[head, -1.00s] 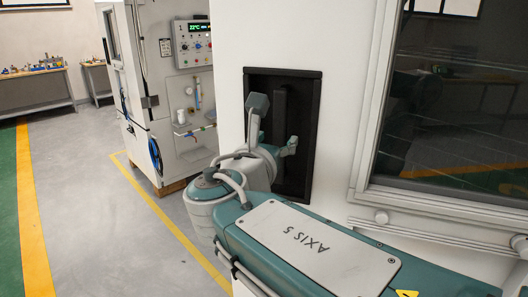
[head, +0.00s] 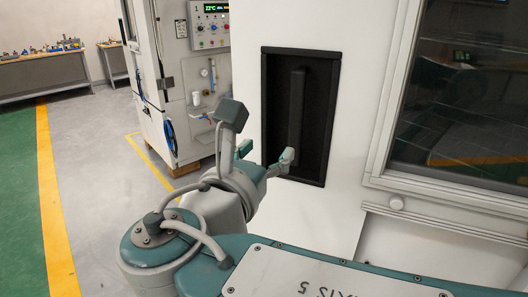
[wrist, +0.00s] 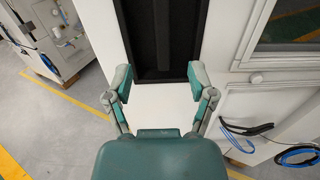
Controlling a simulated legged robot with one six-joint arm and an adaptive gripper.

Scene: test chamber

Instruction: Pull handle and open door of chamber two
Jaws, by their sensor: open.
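The handle (head: 296,112) is a dark vertical bar inside a black rectangular recess (head: 323,120) in the white chamber front (head: 370,25). The front looks closed. The handle also shows at the top middle of the wrist view (wrist: 163,35). My gripper (head: 265,154) is open and empty, below and left of the handle in the head view; its right finger overlaps the recess's lower edge. In the wrist view my gripper (wrist: 161,79) has its fingers spread to either side of the recess's lower end. No finger is around the bar. No chamber number shows on this front.
A dark window (head: 465,100) in a pale frame is right of the recess. Another chamber (head: 180,85), with a control panel (head: 209,25) marked 1, stands behind at left. Workbenches (head: 40,75) line the back. Blue cables (wrist: 298,154) show at lower right. Left floor is open.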

